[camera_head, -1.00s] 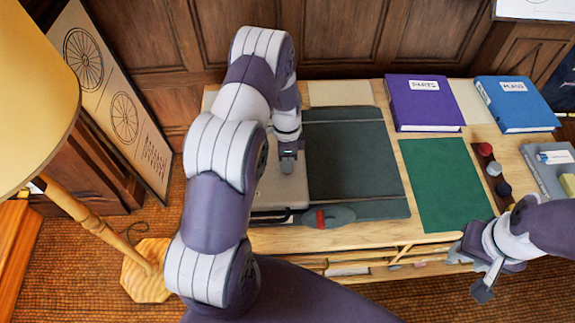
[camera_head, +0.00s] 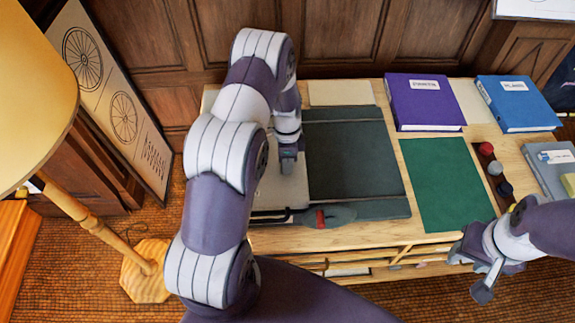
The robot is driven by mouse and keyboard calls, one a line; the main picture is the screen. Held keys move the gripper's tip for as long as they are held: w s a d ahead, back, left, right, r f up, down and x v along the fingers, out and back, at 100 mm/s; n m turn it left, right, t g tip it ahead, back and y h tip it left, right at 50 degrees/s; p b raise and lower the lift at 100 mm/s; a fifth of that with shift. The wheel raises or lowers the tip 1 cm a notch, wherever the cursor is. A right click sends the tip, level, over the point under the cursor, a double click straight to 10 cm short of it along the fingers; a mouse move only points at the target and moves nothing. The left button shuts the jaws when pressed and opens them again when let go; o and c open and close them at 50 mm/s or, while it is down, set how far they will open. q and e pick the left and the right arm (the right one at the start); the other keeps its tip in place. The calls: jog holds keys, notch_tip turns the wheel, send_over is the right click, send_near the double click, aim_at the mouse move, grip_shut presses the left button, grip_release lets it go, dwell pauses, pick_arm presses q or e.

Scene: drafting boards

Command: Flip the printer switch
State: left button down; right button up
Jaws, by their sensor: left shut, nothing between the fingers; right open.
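A pale, flat-topped box (camera_head: 283,192), seemingly the printer, sits at the left end of the wooden desk, partly covered by my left arm. I cannot make out a switch on it. My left gripper (camera_head: 288,164) points down over the top of this box, shut and empty; whether it touches the surface I cannot tell. A grey-green object with a red part (camera_head: 326,216) lies by the box's front right corner; I cannot tell what it is. My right gripper (camera_head: 482,278) is open and empty, in front of the desk's right part.
A dark green board (camera_head: 350,160) and a green mat (camera_head: 445,182) lie on the desk (camera_head: 350,236). A purple binder (camera_head: 425,101) and a blue binder (camera_head: 517,103) lie behind. A dark strip holds small round pots (camera_head: 494,168). A yellow-shaded lamp (camera_head: 30,90) stands at left.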

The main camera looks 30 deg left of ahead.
pick_arm(q)
jog(key=shift+f+b, duration=0.3)
jog(key=shift+f, duration=0.15)
jog(key=shift+r, duration=0.15)
notch_tip(320, 180, up, 7)
jog(key=p, duration=0.5)
dwell(0.4)
